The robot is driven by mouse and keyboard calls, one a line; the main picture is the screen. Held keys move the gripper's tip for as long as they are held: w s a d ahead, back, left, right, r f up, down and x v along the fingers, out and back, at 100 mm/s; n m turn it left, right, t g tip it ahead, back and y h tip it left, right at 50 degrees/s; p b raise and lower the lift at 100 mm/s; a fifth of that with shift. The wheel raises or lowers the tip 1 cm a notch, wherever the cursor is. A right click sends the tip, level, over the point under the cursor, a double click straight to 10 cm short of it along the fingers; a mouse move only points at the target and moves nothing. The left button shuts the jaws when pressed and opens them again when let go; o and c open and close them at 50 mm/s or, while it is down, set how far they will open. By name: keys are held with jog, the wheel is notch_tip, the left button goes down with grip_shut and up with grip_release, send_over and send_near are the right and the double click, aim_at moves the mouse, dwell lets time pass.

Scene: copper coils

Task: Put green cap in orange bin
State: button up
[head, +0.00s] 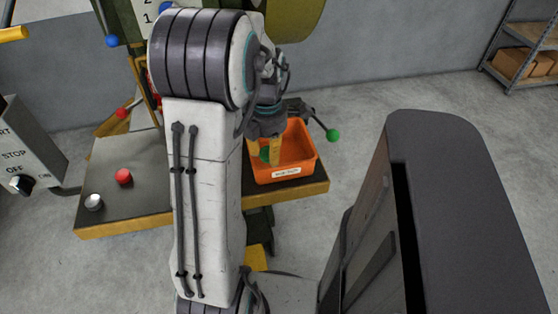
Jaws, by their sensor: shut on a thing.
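The orange bin (308,167) stands on the right part of the machine's table, with a white label on its front. My gripper (265,153) points down over the left side of the bin, with its yellow fingers in front of the bin's inside. It is shut on the green cap (264,154), which shows as a small green patch between the fingers. Most of the cap is hidden by the fingers and my arm. I cannot tell how far the cap is above the bin floor.
A red cap (123,176) and a silver cap (93,202) are on the left of the dark table (145,190). A lever with a green knob (333,135) is just right of the bin. A control box (25,150) stands at the left. Shelving (520,60) is far right.

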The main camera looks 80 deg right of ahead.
jog(key=s+a, duration=0.1)
jog(key=s, duration=0.4)
jog(key=shift+n, duration=0.3)
jog(key=w+d+f, duration=0.1)
jog(key=d+f, duration=0.1)
jog(key=d, duration=0.1)
jog(key=w+d+f, duration=0.1)
jog(key=d+f, duration=0.1)
jog(key=d, duration=0.2)
jog(key=w+d+f, duration=0.1)
jog(key=d+f, duration=0.2)
jog(key=shift+w+d, duration=0.3)
jog(key=shift+w, duration=0.1)
jog(key=shift+f, duration=1.95)
jog(key=shift+f, duration=0.2)
jog(key=o, duration=1)
jog(key=shift+r, duration=0.1)
notch_tip(320, 180, up, 12)
jog(key=shift+r+p, duration=0.15)
jog(key=shift+p, duration=0.4)
